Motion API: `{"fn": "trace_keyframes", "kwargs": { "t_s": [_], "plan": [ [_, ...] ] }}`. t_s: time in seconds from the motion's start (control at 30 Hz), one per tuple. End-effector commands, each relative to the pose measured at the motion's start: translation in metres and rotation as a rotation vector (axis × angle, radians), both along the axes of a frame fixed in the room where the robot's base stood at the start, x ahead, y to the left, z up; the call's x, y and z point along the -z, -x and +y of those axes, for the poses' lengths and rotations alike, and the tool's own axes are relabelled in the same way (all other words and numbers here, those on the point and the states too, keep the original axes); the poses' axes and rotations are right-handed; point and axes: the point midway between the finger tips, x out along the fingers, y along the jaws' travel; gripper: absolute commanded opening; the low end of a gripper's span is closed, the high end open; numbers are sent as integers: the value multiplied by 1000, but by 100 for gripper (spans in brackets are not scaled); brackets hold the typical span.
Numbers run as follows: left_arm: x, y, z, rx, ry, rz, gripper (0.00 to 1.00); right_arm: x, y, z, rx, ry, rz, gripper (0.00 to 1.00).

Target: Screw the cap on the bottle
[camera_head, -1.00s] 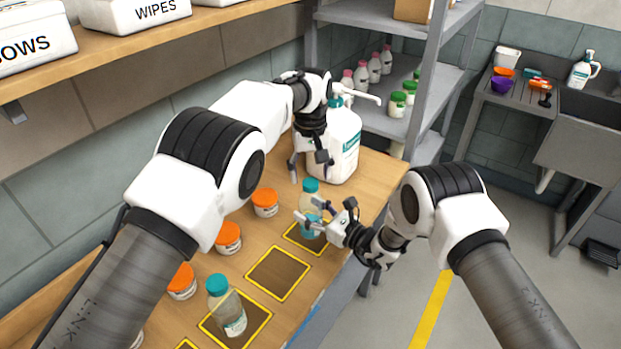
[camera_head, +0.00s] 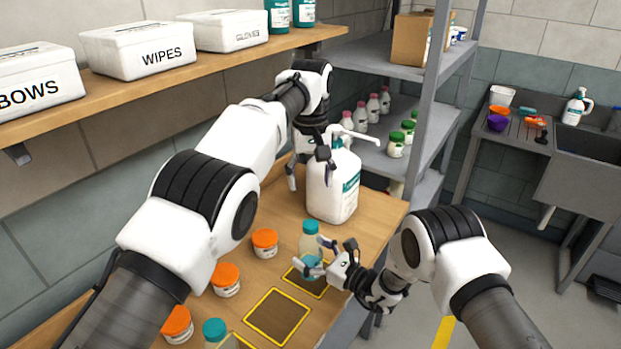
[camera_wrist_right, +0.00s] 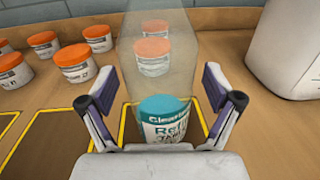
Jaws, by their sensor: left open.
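The bottle (camera_head: 308,246) is clear, with teal in its lower part, and stands upright on the far yellow-edged square. A teal cap (camera_head: 310,227) sits on its top; I cannot tell how tight it is. My right gripper (camera_head: 322,262) is low around the bottle. My left gripper (camera_head: 310,183) is open and empty, fingers pointing down, above the cap and in front of the white jug.
The large white pump jug (camera_head: 334,190) stands just behind the bottle. Several orange-lidded jars (camera_head: 265,242) line the table's left side. A second teal-capped bottle (camera_head: 215,331) is at the near end. An empty yellow-edged square (camera_head: 277,316) lies between the bottles.

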Motion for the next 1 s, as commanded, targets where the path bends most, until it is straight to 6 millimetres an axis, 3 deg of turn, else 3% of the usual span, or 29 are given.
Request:
{"fn": "trace_keyframes", "kwargs": {
  "t_s": [0.33,0.73,1.0],
  "plan": [
    [0,0,0,0,0,0,67,1,7,-10,1,2,2,90],
    [0,0,0,0,0,0,67,0,60,-79,4,-1,2,90],
    [0,0,0,0,0,0,67,0,74,-95,0,-1,-1,90]
  ]
}}
